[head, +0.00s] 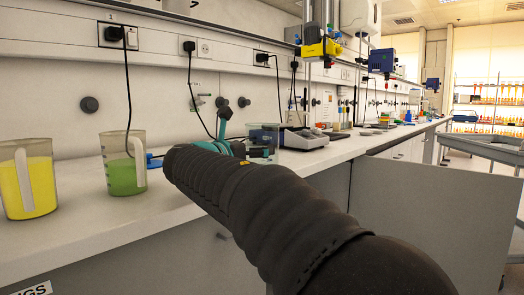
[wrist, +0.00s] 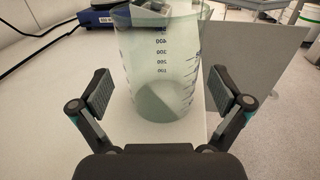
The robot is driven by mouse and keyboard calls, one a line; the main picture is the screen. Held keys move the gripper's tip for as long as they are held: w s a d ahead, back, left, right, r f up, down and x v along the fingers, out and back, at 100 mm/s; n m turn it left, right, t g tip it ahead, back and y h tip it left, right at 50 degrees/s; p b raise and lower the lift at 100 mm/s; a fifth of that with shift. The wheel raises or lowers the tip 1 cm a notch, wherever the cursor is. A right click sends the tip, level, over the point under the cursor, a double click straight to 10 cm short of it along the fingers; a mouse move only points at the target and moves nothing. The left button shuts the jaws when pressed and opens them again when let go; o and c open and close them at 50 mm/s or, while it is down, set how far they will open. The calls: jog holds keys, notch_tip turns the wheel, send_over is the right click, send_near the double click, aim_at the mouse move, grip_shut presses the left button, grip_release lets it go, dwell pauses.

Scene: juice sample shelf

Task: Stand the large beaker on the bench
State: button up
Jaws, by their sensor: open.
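The large clear beaker (wrist: 160,75), with dark volume marks, stands upright on the white bench (wrist: 50,125), near its edge. It looks empty. My gripper (wrist: 160,95) is open, with one finger pad on each side of the beaker; a gap shows between each pad and the wall. In the head view, my gripper (head: 246,150) is at the bench behind my dark arm. The beaker (head: 262,129) shows partly there behind the fingers; its lower part is hidden.
A beaker of yellow liquid (head: 27,185) and a jug of green liquid (head: 124,170) stand at the left of the bench. A blue-based device (wrist: 95,17) with a black cable is beyond the beaker. A balance-like device (head: 304,138) stands further along. Floor (wrist: 285,130) lies right of the edge.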

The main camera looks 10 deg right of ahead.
jog(key=x, duration=0.4)
jog(key=shift+w+d+f, duration=0.2)
jog(key=shift+d+f, duration=0.05)
jog(key=shift+f, duration=0.05)
jog(key=shift+r, duration=0.1)
jog(key=c, duration=1.1)
